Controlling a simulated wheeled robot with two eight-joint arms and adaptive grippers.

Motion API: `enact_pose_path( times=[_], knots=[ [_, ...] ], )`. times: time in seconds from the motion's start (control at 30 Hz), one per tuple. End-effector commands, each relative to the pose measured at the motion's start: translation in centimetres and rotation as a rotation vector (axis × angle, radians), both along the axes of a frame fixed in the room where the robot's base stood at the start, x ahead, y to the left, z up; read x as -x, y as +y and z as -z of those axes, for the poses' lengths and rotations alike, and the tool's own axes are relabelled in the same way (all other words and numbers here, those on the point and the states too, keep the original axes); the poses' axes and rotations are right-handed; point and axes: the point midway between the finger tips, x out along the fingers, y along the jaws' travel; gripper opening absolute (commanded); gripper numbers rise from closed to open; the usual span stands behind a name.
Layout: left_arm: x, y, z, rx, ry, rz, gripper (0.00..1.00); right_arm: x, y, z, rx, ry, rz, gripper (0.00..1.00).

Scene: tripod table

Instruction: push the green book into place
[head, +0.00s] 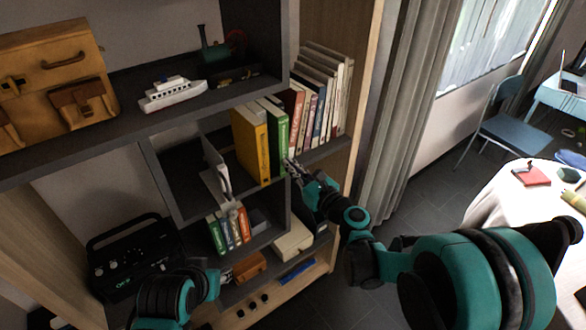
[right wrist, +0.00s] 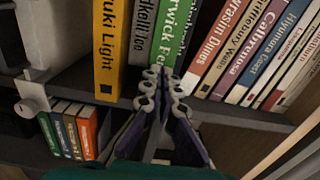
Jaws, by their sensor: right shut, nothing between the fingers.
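A yellow book (head: 252,145) stands left of the grey book and sticks out further. Several books (head: 322,95) fill the right side up to the wooden panel. A white toy ship (head: 172,93) sits on the shelf above. Small books (head: 229,228) stand in the compartment below.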

Motion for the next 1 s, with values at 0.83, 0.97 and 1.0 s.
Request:
enact_pose_path(
  times=[0.83,0.97,1.0],
  knots=[
    [0.0,0.0,0.4,0.0,0.0,0.0,0.4,-4.5,3.3,0.0,0.0,0.0,0.0,0.0],
    [0.0,0.0,0.5,0.0,0.0,0.0,0.4,-4.4,3.1,0.0,0.0,0.0,0.0,0.0],
    [0.0,0.0,0.5,0.0,0.0,0.0,0.4,-4.2,3.0,0.0,0.0,0.0,-0.001,0.0]
  ],
)
